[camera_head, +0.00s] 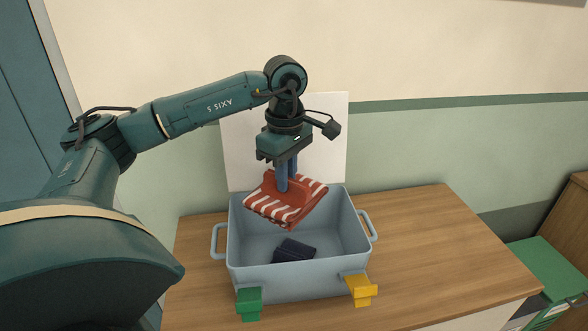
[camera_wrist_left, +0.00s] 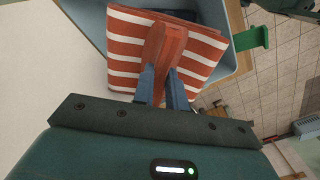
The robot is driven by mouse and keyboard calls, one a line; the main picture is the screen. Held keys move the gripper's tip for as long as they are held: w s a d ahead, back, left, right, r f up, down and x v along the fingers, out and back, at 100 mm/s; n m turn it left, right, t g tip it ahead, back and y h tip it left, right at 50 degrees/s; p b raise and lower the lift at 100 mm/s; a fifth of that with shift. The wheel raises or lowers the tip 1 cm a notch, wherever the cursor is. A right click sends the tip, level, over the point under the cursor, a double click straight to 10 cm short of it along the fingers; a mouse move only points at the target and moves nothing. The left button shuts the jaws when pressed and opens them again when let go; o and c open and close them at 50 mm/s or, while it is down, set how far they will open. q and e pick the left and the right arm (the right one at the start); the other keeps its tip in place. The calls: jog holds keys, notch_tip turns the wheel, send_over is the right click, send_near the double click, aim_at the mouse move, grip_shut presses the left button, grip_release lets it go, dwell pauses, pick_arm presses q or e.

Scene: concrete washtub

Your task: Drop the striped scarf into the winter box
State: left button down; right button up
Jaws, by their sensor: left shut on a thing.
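The striped scarf, red-orange with white stripes and folded flat, hangs (camera_head: 268,207) in my left gripper (camera_head: 288,185) over the open mouth of a grey-blue box (camera_head: 300,283). The blue fingers are shut on a raised fold in its middle. In the left wrist view the scarf (camera_wrist_left: 125,48) fills the top, pinched between the fingers (camera_wrist_left: 163,85). The scarf's lower edge is near rim height, above the box floor. A dark navy folded item (camera_head: 293,250) lies inside the box. I see no label saying winter. My right gripper is not in view.
The box stands on a wooden table (camera_head: 430,235), with a handle at each side and a green clip (camera_head: 249,303) and a yellow clip (camera_head: 361,290) at its front. A white board (camera_head: 335,140) stands behind it. The table right of the box is clear.

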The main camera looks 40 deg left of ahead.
aim_at(286, 197)
pick_arm(q)
jog(key=shift+s+f+b, duration=0.15)
jog(key=shift+f+b, duration=0.15)
jog(key=shift+f, duration=0.25)
notch_tip(286, 197, down, 3)
jog(key=shift+f+b, duration=0.1)
jog(key=shift+b, duration=1.05)
jog(key=shift+f+b, duration=0.3)
jog(key=shift+f, duration=0.3)
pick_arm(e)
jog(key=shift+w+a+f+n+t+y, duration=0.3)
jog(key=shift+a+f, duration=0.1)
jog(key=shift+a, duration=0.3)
pick_arm(q)
jog(key=c, duration=1.3)
grip_release()
jog(key=shift+c, duration=0.2)
